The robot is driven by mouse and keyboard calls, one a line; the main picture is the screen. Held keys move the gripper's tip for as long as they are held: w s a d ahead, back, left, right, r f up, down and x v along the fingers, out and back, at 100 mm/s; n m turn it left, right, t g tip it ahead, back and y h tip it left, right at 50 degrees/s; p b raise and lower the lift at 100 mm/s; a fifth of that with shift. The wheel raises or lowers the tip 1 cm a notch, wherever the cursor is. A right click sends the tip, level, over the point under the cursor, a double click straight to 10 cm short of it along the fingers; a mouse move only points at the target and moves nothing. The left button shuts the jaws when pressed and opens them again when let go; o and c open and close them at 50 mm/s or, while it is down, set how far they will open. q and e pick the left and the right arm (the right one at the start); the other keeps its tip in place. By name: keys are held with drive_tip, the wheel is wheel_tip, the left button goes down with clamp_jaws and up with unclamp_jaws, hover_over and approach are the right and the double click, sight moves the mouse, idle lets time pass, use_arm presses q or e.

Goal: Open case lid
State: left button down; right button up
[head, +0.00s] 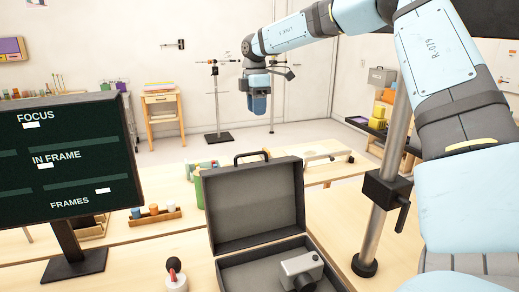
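A dark grey case (238,273) stands on the wooden table at the bottom centre. Its lid (255,203) is raised and leans back, with the inner face towards me and a black handle at its top edge. A grey camera (301,268) with a black lens sits in the base of the case. My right arm reaches in from the right, and its gripper (257,106) hangs pointing down, above and beyond the lid in the picture, apart from it. Its fingertips are too small to tell whether they are open. My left gripper is out of view.
A dark sign (68,150) on a stand is at the left. A metal pole with a black clamp (386,188) rises right of the case.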

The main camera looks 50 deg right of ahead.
drive_tip(key=f, duration=0.8)
drive_tip(key=f+p, duration=0.1)
drive_tip(key=f, duration=0.4)
drive_tip(key=shift+s+a, duration=0.1)
drive_tip(key=shift+s, duration=0.25)
drive_tip(key=shift+c, duration=0.5)
clamp_jaws()
